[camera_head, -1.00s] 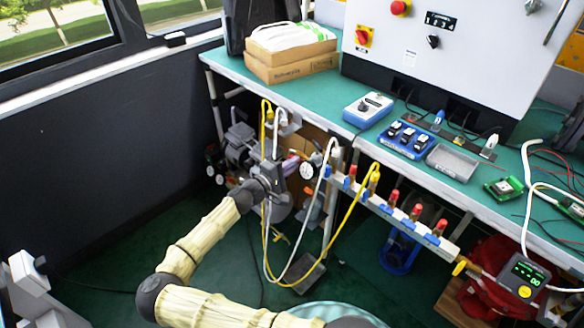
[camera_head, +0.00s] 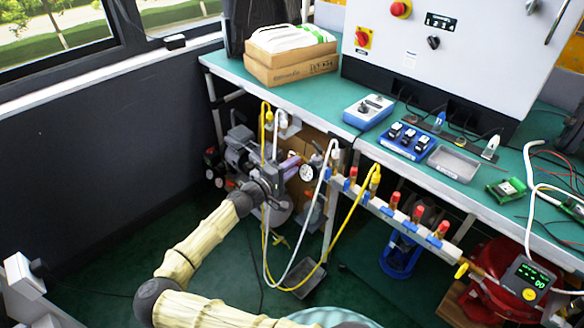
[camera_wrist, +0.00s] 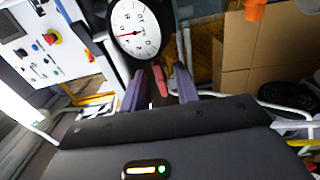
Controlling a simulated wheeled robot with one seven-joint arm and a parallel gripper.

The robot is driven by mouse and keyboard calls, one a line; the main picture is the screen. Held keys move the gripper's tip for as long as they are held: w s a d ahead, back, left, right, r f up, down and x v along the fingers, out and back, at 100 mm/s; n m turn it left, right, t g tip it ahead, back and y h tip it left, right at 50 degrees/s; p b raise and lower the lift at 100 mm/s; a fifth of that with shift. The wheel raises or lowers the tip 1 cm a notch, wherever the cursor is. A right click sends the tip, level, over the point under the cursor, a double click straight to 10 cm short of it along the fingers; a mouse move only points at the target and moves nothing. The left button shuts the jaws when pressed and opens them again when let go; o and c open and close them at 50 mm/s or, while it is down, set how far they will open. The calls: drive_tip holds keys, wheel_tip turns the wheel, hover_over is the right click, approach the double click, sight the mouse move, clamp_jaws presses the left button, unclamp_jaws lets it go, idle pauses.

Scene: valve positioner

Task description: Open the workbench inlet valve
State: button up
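My gripper (camera_head: 292,164) reaches in under the left end of the workbench, beside a round white gauge (camera_head: 307,173). In the wrist view my gripper (camera_wrist: 160,88) has its two purple fingers apart. A red lever-like handle (camera_wrist: 159,82) shows in the gap between them, and I cannot tell whether either finger touches it. I take it for the inlet valve's handle; its valve body is hidden. The gauge (camera_wrist: 136,28) stands just above the left finger, its red needle pointing left.
A manifold bar (camera_head: 390,212) with several red-topped fittings runs along the bench (camera_head: 420,160) front. A white hose (camera_head: 325,185) and a yellow hose (camera_head: 352,212) hang close to my gripper. A cardboard box (camera_wrist: 225,65) stands beyond the fingers. Open floor lies left of my arm.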

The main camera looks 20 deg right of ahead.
drive_tip(key=p+v, duration=0.2)
drive_tip(key=v, duration=1.5)
drive_tip(key=shift+a, duration=0.2)
drive_tip(key=shift+s+d, duration=0.1)
